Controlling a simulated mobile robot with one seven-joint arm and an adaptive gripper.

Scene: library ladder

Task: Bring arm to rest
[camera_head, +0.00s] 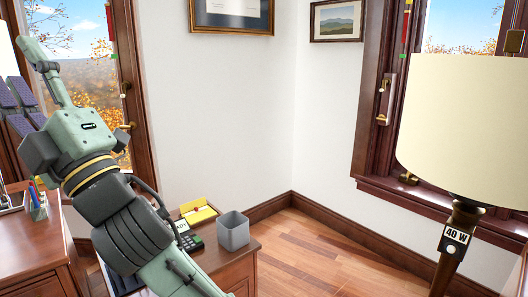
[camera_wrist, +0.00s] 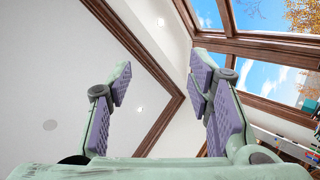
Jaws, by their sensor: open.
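My arm (camera_head: 110,200) is pale green with dark joints and rises from the bottom of the head view toward the upper left. My gripper (camera_head: 15,105) is at the left edge there, its purple pads partly cut off by the frame. In the wrist view my gripper (camera_wrist: 160,95) shows two fingers with purple pads, spread wide apart. It is open and nothing is between the fingers. The wrist camera looks up at the ceiling (camera_wrist: 60,70) and a window (camera_wrist: 265,70). The rest of my arm is out of view.
A wooden desk (camera_head: 242,262) holds a grey bin (camera_head: 233,232), a calculator (camera_head: 190,240) and a yellow item (camera_head: 198,213). A pen holder (camera_head: 37,208) stands at left. A large lamp (camera_head: 465,125) stands at right. The wooden floor (camera_head: 310,250) between is clear.

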